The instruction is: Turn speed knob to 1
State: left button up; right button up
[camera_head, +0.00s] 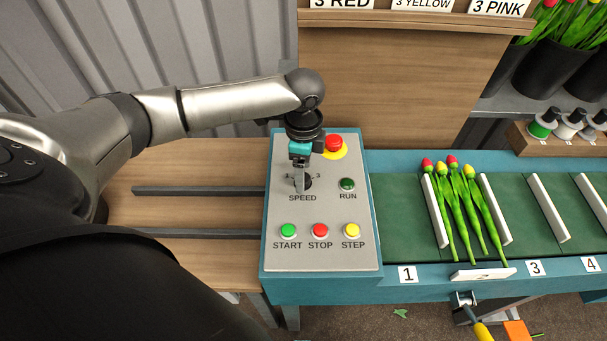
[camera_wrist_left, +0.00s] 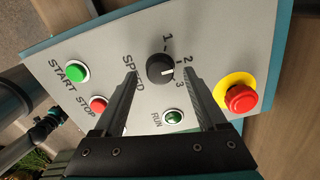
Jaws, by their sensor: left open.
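The black speed knob (camera_wrist_left: 158,69) sits on the grey control panel (camera_head: 325,260). In the left wrist view its white mark points right, toward the 2 and 3 side, away from the 1. In the head view the knob (camera_head: 306,182) is partly hidden by my left gripper (camera_head: 300,186). In the wrist view the open fingers of my left gripper (camera_wrist_left: 159,74) lie on either side of the knob, with gaps between them and it. I cannot tell how far above the panel the fingertips are.
A red emergency button (camera_head: 333,143) on a yellow ring is close behind the gripper. Tulips (camera_head: 463,205) lie on the green conveyor (camera_head: 400,225) at right.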

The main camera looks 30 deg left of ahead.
pick_arm(q)
jog(key=shift+f, duration=0.6)
grip_shut()
